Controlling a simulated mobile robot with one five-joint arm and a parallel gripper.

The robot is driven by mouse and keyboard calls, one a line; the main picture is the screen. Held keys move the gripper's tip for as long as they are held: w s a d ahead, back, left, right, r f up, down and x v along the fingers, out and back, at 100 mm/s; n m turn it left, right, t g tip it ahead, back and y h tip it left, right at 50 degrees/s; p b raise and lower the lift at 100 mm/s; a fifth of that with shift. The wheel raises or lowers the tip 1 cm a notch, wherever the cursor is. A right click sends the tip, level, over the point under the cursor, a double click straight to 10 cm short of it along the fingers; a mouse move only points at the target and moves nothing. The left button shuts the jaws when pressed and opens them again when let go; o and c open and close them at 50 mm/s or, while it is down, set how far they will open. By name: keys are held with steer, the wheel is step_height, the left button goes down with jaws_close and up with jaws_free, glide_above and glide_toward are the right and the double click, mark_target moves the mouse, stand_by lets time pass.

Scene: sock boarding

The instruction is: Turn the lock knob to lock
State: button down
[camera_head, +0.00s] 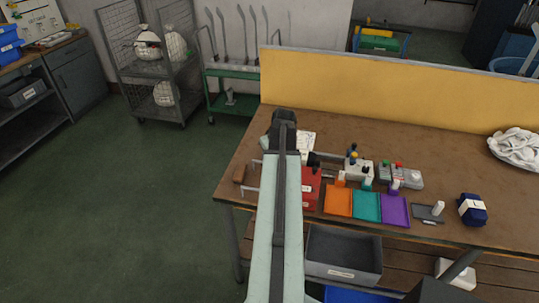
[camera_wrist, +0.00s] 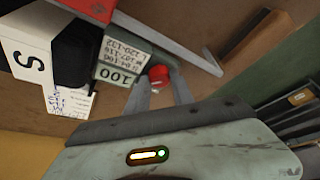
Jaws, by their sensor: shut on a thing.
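In the wrist view, a small red knob (camera_wrist: 158,73) sits beside a grey-green block (camera_wrist: 124,62) marked 100 and printed with number ranges. My gripper (camera_wrist: 160,82) has its two grey fingers on either side of the knob and is shut on it. The fingers hide part of the knob, and I cannot tell which way it is turned. In the head view my own arm hides the gripper and the knob.
The wooden bench (camera_head: 450,165) has a yellow back panel (camera_head: 390,85). A red box (camera_head: 310,188), orange (camera_head: 338,202), teal (camera_head: 367,207) and purple (camera_head: 395,210) trays stand right of my arm. Green floor is free at left.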

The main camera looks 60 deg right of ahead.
steer(key=c, duration=1.1)
jaws_free()
steer(key=shift+r, duration=0.15)
steer(key=shift+r+p, duration=0.25)
steer(key=shift+p, duration=0.25)
steer(key=p+v, duration=0.6)
steer(key=v, duration=0.1)
steer(key=shift+s, duration=0.25)
steer(key=shift+w+a, duration=0.1)
steer(key=shift+a, duration=0.05)
